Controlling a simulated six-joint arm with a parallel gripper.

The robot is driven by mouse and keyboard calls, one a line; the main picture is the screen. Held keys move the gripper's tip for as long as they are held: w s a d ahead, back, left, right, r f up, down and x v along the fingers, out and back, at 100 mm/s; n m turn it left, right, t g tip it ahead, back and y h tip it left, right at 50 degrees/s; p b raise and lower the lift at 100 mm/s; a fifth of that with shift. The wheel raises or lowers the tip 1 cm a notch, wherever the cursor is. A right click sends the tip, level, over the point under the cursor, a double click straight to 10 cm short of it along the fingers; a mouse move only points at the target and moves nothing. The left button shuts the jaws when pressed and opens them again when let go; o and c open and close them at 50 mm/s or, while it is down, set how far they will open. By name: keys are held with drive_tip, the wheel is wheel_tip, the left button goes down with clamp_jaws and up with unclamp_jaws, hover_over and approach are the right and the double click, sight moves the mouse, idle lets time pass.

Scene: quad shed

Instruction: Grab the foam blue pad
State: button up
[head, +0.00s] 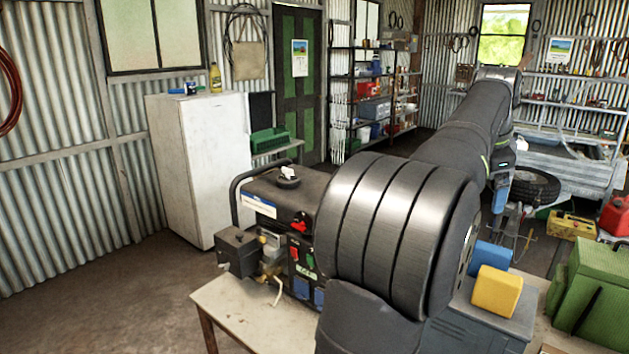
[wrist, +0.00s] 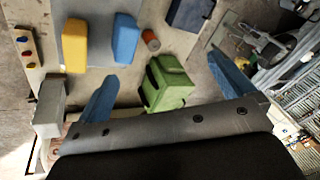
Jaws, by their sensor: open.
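The foam blue pad (head: 492,255) sits beside a yellow block (head: 497,292) on the right of the bench, partly hidden behind it in the head view. In the wrist view the blue pad (wrist: 125,37) is near the top, just right of the yellow block (wrist: 75,45). My gripper (wrist: 162,68) is open, with its two blue fingers wide apart and nothing held. The pad lies beyond the left fingertip, apart from it. In the head view my arm hides most of the gripper.
A green case (wrist: 168,82) shows between the fingers, with an orange-brown can (wrist: 151,40) next to the pad. A dark blue item (wrist: 190,12) lies at the top. In the head view a generator (head: 290,235) stands on the bench (head: 240,310), left of my arm.

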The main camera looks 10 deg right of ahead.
drive_tip(key=shift+s, duration=0.1)
drive_tip(key=n+t+h, duration=0.1)
drive_tip(key=n+t, duration=0.1)
drive_tip(key=n, duration=0.9)
approach(493, 255)
drive_tip(key=x, duration=0.8)
drive_tip(key=shift+d+f, duration=0.1)
drive_tip(key=shift+f, duration=0.15)
drive_tip(key=shift+w+r+x, duration=0.1)
drive_tip(key=shift+w+x, duration=0.05)
drive_tip(key=shift+x, duration=0.75)
drive_tip(key=shift+w+r+x, duration=0.1)
drive_tip(key=shift+w+x, duration=0.05)
drive_tip(key=shift+x, duration=0.8)
drive_tip(key=shift+w+r+x, duration=0.1)
drive_tip(key=shift+w+x, duration=0.05)
drive_tip(key=shift+x, duration=0.75)
drive_tip(key=shift+d, duration=0.15)
drive_tip(key=c, duration=1)
drive_tip(key=shift+c, duration=0.2)
